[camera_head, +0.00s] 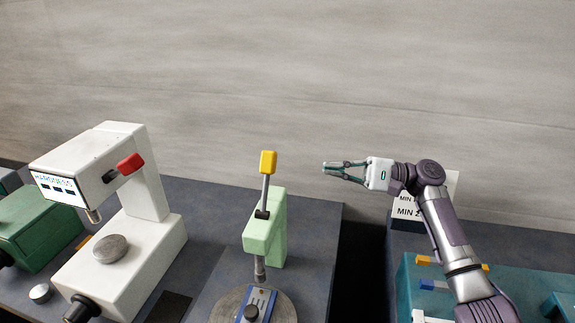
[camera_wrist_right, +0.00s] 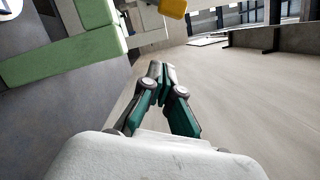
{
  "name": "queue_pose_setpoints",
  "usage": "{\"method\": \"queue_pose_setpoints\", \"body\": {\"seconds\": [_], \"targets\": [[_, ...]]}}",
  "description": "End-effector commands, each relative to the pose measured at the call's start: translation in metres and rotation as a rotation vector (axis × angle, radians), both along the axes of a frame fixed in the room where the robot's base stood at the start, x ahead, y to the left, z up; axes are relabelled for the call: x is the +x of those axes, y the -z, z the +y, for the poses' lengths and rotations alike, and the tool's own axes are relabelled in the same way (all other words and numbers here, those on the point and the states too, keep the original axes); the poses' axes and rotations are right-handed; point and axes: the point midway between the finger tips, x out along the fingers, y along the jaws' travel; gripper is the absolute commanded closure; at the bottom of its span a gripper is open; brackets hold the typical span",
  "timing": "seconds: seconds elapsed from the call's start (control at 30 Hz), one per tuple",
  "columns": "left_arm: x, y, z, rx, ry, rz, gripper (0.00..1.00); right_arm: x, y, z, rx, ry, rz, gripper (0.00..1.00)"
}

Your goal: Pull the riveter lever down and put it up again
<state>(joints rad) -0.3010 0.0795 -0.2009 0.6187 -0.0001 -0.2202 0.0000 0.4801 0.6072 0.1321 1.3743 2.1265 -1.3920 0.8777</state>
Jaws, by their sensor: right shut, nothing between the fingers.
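The riveter (camera_head: 262,225) is a light green upright machine in the middle of the head view. Its lever (camera_head: 265,188) is a grey rod with a yellow handle (camera_head: 268,162) and stands nearly straight up. My right gripper (camera_head: 326,167) is shut and empty, to the right of the yellow handle and apart from it. In the right wrist view its fingertips (camera_wrist_right: 160,70) are together. The riveter's green body (camera_wrist_right: 60,55) and part of the yellow handle (camera_wrist_right: 173,8) show at the top of that view. My left gripper is not in view.
A white hardness tester (camera_head: 130,220) with a red handle stands left of the riveter. A green machine (camera_head: 35,225) is at the far left. A teal machine (camera_head: 410,275) and a white sign (camera_head: 408,208) are at the right. A dark gap separates the tables.

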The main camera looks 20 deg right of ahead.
Motion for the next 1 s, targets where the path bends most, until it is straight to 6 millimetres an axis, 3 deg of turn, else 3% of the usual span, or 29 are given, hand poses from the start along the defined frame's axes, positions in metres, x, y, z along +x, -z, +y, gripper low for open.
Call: {"method": "queue_pose_setpoints", "body": {"seconds": [0.17, 0.6, 0.8, 1.0], "targets": [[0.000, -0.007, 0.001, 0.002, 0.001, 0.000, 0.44, 0.004, -0.004, 0.011, 0.000, -0.001, 0.000, 1.00], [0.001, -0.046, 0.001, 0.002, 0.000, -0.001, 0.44, 0.037, -0.017, 0.093, 0.002, -0.003, 0.001, 1.00], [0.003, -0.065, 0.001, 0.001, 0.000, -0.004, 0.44, 0.016, -0.030, 0.106, -0.001, 0.000, 0.001, 1.00], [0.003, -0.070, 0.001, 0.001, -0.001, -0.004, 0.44, 0.008, -0.032, 0.112, 0.000, -0.001, 0.001, 1.00]]}}
